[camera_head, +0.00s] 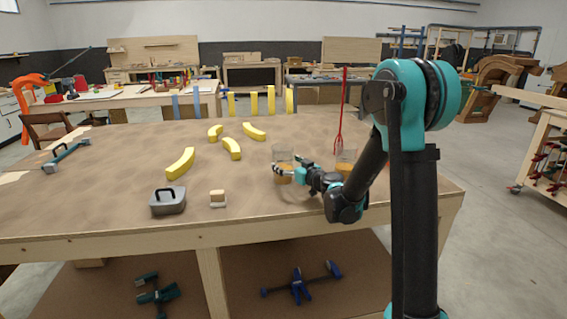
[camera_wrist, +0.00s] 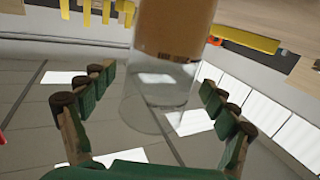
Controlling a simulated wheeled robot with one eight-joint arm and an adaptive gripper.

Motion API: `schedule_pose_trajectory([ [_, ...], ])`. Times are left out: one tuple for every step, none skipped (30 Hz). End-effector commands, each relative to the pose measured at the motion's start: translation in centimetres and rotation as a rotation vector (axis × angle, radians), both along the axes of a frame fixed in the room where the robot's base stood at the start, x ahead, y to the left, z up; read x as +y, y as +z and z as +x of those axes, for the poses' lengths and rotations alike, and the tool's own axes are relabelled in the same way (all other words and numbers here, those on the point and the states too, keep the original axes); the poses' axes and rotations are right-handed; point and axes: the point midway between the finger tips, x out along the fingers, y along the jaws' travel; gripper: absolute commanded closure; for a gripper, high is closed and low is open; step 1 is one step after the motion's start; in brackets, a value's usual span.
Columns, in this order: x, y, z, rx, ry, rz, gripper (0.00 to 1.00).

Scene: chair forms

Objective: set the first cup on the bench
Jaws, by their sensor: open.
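A clear cup with amber contents (camera_head: 282,153) is at the right part of the bench (camera_head: 110,216), at my gripper (camera_head: 284,169). In the wrist view the same cup (camera_wrist: 176,30) is between the two green-padded fingers of my gripper (camera_wrist: 160,85). The fingers are spread, with visible gaps on both sides of its clear part. I cannot tell whether its base touches the bench. A second clear cup with amber contents (camera_head: 345,157) stands to the right, partly hidden by my arm.
Several yellow curved forms (camera_head: 180,163) lie on the bench's left and middle. A grey box with a handle (camera_head: 168,202) and a small wooden block (camera_head: 217,197) are near the front edge. A red tool (camera_head: 340,128) rises behind the second cup.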

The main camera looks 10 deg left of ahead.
Motion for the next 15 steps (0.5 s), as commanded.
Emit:
schedule_pose_trajectory([
  [-0.8,0.1,-0.8,0.000,-0.003,0.000,0.13],
  [-1.2,0.1,-1.3,0.000,-0.003,0.000,0.13],
  [-1.8,0.2,-2.0,0.000,-0.003,0.000,0.13],
  [-2.2,0.2,-2.5,0.000,-0.003,0.000,0.13],
  [-2.6,0.2,-2.9,0.000,-0.003,0.000,0.13],
  [-3.1,0.3,-3.5,0.000,-0.004,0.000,0.13],
  [-3.5,0.3,-4.0,0.000,-0.003,0.000,0.13],
  [-3.9,0.3,-4.5,0.000,-0.003,0.000,0.13],
  [-4.4,0.4,-5.0,0.000,-0.003,0.000,0.13],
  [-4.6,0.4,-5.3,0.000,-0.003,0.000,0.13],
  [-4.9,0.4,-5.7,0.000,-0.003,0.000,0.13],
  [-5.2,0.4,-6.1,0.000,-0.002,0.000,0.13],
  [-5.5,0.5,-6.3,0.000,-0.002,0.000,0.13],
  [-5.7,0.5,-6.6,0.000,-0.002,0.000,0.13],
  [-5.9,0.5,-6.8,0.000,-0.002,0.000,0.13],
])
